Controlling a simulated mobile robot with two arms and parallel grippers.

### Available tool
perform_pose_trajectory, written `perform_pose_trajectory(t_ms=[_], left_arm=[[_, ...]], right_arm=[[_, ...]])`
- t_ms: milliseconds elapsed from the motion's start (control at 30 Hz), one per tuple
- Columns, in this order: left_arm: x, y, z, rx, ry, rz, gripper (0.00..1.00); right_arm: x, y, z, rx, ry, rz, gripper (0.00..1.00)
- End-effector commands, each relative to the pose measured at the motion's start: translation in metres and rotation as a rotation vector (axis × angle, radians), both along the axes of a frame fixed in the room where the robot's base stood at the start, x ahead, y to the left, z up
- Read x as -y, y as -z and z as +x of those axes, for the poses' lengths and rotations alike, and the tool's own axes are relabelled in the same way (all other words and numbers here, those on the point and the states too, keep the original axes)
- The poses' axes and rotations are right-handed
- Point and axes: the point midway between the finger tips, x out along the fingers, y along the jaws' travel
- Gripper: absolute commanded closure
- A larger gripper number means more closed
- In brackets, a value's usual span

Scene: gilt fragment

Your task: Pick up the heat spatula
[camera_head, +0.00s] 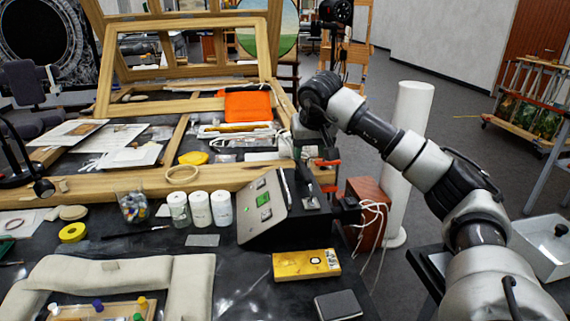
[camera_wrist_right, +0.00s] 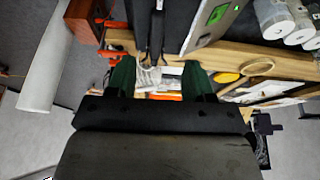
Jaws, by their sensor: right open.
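The control unit (camera_head: 265,208) is a dark box with a sloping grey front and a green display; it also shows at the top of the right wrist view (camera_wrist_right: 213,18). A slim dark and grey upright piece (camera_wrist_right: 157,28) beside it looks like the heat spatula in its holder, but I cannot tell which part is the tool. My right gripper (camera_head: 307,153) hangs behind the unit, small in the head view. In the right wrist view its two dark green fingers (camera_wrist_right: 158,76) are apart, with nothing held between them. My left gripper is out of view.
White-capped jars (camera_head: 200,209) stand left of the unit. A yellow box (camera_head: 306,264) lies in front of it. White cables (camera_head: 374,212) hang by a reddish-brown box (camera_head: 366,192) at the right. A wooden frame (camera_head: 235,174) and an orange cloth (camera_head: 247,106) lie behind.

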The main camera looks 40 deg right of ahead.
Motion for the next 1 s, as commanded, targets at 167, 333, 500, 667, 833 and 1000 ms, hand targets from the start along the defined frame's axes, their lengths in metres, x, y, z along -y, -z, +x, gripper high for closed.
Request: perform_pose_trajectory(t_ms=[167, 333, 500, 667, 833, 1000], left_arm=[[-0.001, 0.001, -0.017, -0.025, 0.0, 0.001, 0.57], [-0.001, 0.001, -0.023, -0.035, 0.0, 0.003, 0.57], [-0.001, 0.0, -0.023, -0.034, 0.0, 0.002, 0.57], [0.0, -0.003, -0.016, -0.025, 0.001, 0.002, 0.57], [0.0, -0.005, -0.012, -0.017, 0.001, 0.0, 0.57], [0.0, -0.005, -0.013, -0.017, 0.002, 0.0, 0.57]], right_arm=[[0.004, 0.019, 0.006, -0.004, 0.001, 0.0, 0.48], [0.008, 0.043, 0.015, -0.003, 0.0, 0.001, 0.48], [0.011, 0.054, 0.019, -0.002, 0.001, 0.001, 0.48], [0.017, 0.074, 0.023, -0.004, 0.002, 0.001, 0.48], [0.021, 0.095, 0.03, -0.003, 0.0, 0.001, 0.48], [0.023, 0.101, 0.033, 0.0, 0.0, 0.001, 0.48]])
